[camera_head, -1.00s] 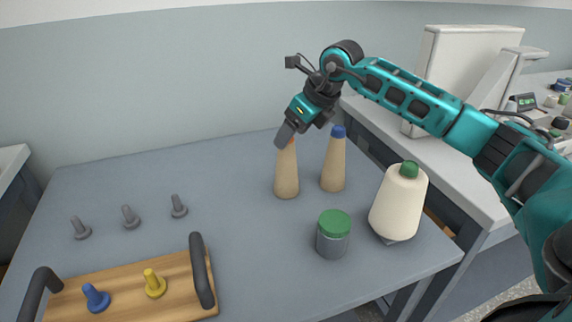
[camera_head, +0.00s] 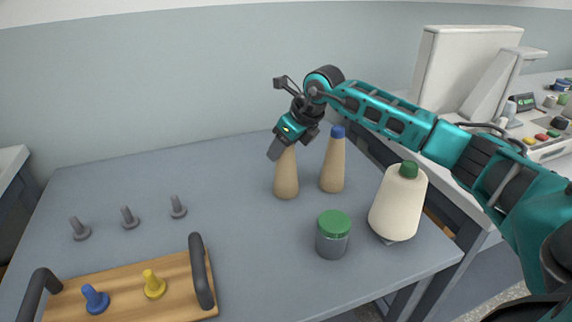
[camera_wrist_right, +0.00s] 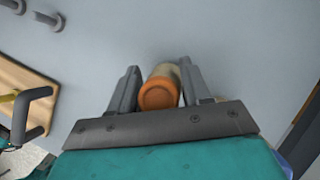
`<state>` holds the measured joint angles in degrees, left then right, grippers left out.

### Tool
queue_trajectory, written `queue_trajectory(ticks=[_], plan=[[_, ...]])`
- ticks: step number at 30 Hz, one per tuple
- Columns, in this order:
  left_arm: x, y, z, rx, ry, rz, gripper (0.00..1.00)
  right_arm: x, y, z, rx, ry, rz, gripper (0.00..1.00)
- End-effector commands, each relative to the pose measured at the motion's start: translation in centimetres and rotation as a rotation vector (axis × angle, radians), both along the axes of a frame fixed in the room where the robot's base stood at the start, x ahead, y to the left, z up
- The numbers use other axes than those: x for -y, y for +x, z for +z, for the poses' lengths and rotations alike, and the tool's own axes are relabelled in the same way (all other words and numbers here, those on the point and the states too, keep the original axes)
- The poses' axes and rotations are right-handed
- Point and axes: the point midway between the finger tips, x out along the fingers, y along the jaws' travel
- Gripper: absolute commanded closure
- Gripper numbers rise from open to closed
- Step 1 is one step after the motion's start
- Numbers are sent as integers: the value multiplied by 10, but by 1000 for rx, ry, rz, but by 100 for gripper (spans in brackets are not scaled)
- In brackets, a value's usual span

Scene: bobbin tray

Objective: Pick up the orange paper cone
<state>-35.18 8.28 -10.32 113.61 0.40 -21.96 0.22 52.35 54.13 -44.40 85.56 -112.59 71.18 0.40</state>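The orange paper cone (camera_head: 286,176) stands upright on the grey table, a tan cone whose top is mostly hidden behind my right gripper in the head view. My right gripper (camera_head: 275,152) is at the cone's top. In the right wrist view, the cone's round orange tip (camera_wrist_right: 158,95) sits between the two fingers of the right gripper (camera_wrist_right: 160,82). The fingers are apart, with a visible gap on the left side of the cone and a narrower one on the right. My left gripper is not in view.
A blue-tipped cone (camera_head: 333,165) stands close to the right. A cream cone with green tip (camera_head: 397,205) and a green-lidded jar (camera_head: 332,236) stand nearer. A wooden tray (camera_head: 125,291) with dark handles holds blue and yellow pegs. Several grey pegs (camera_head: 129,217) stand behind it.

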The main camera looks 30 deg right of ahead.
Motion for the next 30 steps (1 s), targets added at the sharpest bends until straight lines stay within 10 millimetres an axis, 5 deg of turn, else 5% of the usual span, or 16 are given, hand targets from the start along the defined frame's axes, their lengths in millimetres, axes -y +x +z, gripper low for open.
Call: queue_trajectory(ticks=[14,23,30], plan=[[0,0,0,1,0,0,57,0,0,0,0,0,0,98],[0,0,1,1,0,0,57,0,0,3,2,0,0,99],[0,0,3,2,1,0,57,0,1,28,5,0,0,99]])
